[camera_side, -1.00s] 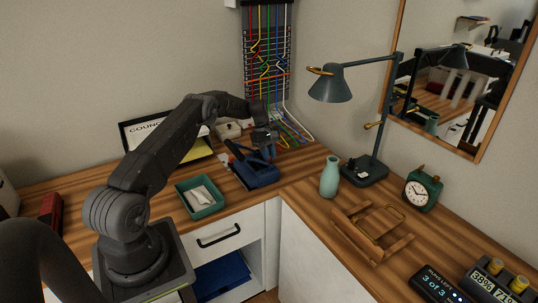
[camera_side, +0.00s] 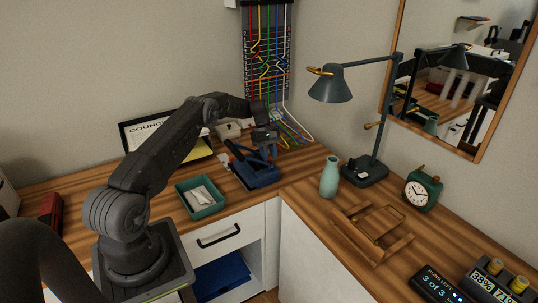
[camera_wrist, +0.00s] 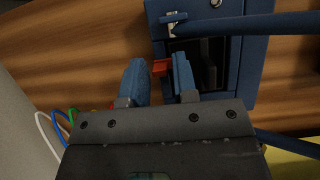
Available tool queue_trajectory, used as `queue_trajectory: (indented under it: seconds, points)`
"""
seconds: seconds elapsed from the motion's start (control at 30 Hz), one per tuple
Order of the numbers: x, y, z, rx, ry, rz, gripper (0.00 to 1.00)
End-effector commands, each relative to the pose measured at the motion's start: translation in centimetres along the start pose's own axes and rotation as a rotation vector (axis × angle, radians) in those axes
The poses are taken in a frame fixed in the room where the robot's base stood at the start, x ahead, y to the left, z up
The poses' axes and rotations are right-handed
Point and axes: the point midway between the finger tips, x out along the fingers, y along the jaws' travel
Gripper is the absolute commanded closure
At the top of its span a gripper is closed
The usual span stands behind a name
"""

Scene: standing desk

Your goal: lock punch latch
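The blue punch (camera_side: 258,174) sits on the wooden desk near the inner corner, and its blue body (camera_wrist: 258,65) fills the upper right of the wrist view. A small red latch (camera_wrist: 162,67) sticks out from the punch's left side in the wrist view. My gripper (camera_side: 270,157) is over the back right part of the punch in the side view. In the wrist view my gripper (camera_wrist: 158,72) is open, with its two blue fingers apart and the red tab showing between their tips. Gaps are visible beside the tab; I cannot tell whether either finger touches it.
A green tray (camera_side: 203,208) with white paper stands left of the punch. A teal vase (camera_side: 330,176) and a desk lamp (camera_side: 365,172) stand to the right. Coloured cables (camera_side: 292,130) hang behind the gripper. Bare desk lies between punch and vase.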

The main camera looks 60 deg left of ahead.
Motion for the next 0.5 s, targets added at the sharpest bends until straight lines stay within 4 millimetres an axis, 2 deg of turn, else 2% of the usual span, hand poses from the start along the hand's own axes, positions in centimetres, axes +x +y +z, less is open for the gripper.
queue_trajectory:
  seconds: [0.17, 0.4, 0.5]
  points:
    - [-1.3, 0.1, 0.0, 0.000, 0.002, 0.003, 0.73]
    - [-5.4, 0.0, -0.1, 0.000, 0.003, 0.004, 0.73]
    - [-6.4, 0.0, -0.1, -0.001, 0.001, 0.002, 0.73]
